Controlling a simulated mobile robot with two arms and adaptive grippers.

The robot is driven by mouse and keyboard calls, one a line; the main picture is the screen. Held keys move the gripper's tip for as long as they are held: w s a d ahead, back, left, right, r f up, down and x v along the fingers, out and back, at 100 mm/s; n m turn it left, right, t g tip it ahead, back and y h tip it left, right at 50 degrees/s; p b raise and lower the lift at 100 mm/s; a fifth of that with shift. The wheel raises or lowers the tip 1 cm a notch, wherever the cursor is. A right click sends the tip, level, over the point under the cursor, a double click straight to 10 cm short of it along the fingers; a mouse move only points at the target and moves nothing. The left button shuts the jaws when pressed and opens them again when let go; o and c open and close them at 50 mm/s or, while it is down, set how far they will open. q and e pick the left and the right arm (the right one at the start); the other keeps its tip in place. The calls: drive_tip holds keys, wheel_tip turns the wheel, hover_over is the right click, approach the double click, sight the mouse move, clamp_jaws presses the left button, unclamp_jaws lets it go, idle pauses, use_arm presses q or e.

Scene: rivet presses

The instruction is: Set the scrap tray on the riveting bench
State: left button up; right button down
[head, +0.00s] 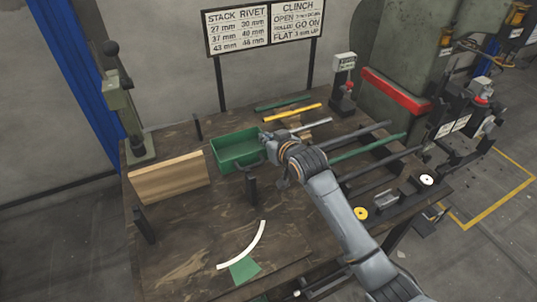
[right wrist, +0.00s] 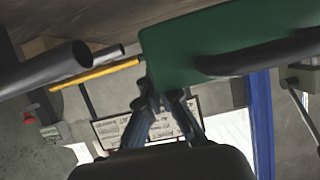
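The scrap tray (head: 226,163) is a green open box with a dark handle on its near side. It sits at the back middle of the wooden riveting bench (head: 200,225), though I cannot tell whether its base touches the top. My right gripper (head: 265,141) is at its right end, by the rim. In the right wrist view the tray's green wall (right wrist: 190,50) and dark handle (right wrist: 260,56) are close, and the two fingers (right wrist: 160,93) look closed about the tray's edge. The fingertips are partly hidden. My left gripper is not in view.
A wooden block (head: 168,181) stands left of the tray, with dark upright posts around. Green, yellow and grey bars (head: 292,110) lie behind and to the right. A white curved strip (head: 246,249) and a green patch (head: 244,271) lie on the otherwise clear front.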

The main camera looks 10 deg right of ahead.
drive_tip(key=shift+s+a+f, duration=0.1)
drive_tip(key=shift+f, duration=0.6)
wheel_tip(320, 180, down, 4)
drive_tip(key=shift+r, duration=0.25)
drive_tip(key=c, duration=2)
unclamp_jaws()
drive_tip(key=shift+f, duration=0.2)
drive_tip(key=shift+c, duration=0.2)
drive_tip(key=shift+o, duration=1.2)
drive_tip(key=shift+r, duration=0.1)
